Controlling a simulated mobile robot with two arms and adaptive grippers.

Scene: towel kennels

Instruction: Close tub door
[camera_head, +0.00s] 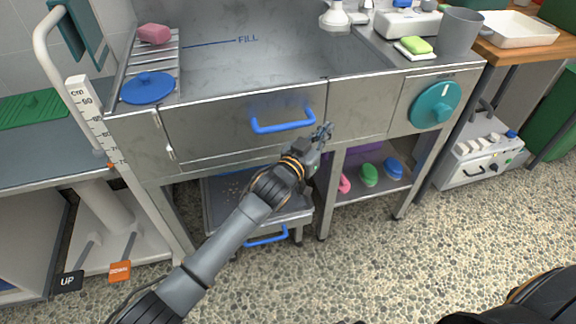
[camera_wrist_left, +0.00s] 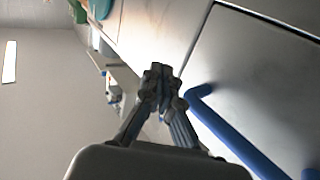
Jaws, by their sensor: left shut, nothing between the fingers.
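The tub is a grey metal basin with a door (camera_head: 215,131) in its front panel. The door looks flush with the panel around it. A blue bar handle (camera_head: 283,124) is fixed near the door's upper right; it also shows in the left wrist view (camera_wrist_left: 232,138). My left gripper (camera_head: 325,132) is shut and empty, just right of the handle in the head view. In the left wrist view its closed fingertips (camera_wrist_left: 160,82) are beside the handle's end. Whether they touch the handle or door I cannot tell. My right gripper is not in view.
A teal dial (camera_head: 435,105) is on the panel at right. Below the tub, a grey drawer unit (camera_head: 225,202) has a blue handle, beside a shelf (camera_head: 378,184) with brushes. A white post with a height scale (camera_head: 92,115) stands at left. The pebbled floor in front is clear.

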